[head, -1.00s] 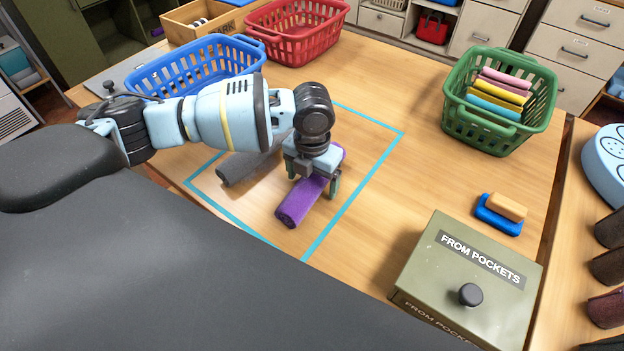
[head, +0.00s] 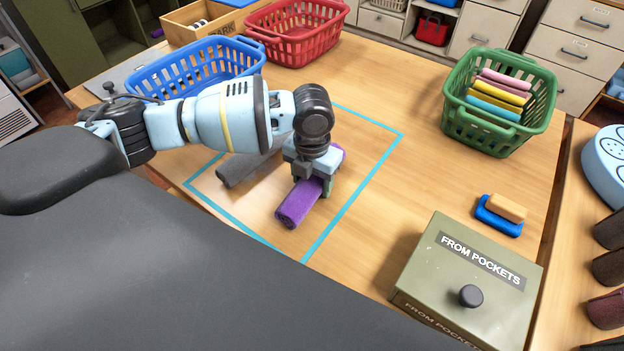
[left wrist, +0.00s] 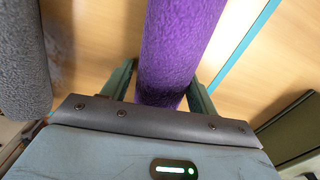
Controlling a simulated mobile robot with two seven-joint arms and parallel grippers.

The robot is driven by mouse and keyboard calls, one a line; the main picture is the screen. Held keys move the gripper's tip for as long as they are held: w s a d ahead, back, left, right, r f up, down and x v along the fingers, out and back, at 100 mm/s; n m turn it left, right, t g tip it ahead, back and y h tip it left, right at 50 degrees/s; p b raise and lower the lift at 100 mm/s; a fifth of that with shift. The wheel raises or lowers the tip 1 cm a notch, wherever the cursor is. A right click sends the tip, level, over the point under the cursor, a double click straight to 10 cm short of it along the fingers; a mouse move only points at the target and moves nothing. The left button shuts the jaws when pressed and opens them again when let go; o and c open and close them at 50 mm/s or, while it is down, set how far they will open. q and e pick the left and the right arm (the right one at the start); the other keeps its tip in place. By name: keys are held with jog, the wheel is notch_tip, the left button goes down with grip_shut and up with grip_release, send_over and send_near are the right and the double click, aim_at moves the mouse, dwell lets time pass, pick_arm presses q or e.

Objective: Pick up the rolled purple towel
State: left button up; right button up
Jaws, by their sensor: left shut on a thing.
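The rolled purple towel (head: 298,204) lies on the table inside the blue tape outline. My left gripper (head: 314,188) points down over it and is shut on it around its middle, one finger on each side. In the left wrist view the purple towel (left wrist: 180,45) runs between the two fingers (left wrist: 160,88). The towel appears to rest on the table. Part of it is hidden under the gripper. My right gripper is not in view.
A grey rolled towel (head: 243,168) lies just left of the purple one. A blue basket (head: 195,75), a red basket (head: 297,38) and a green basket (head: 487,132) with folded cloths stand farther back. A "FROM POCKETS" box (head: 440,285) is at front right.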

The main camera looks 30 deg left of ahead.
pick_arm(q)
jog(key=shift+r, duration=0.65)
notch_tip(320, 180, up, 2)
jog(key=shift+r, duration=0.2)
jog(key=s+a, duration=0.2)
jog(key=s, duration=0.3)
jog(key=s+a+r, duration=0.1)
jog(key=s+a, duration=0.1)
jog(key=s, duration=0.3)
jog(key=s+a, duration=0.2)
jog(key=s, duration=0.2)
jog(key=shift+s+r, duration=0.15)
jog(key=shift+s, duration=0.25)
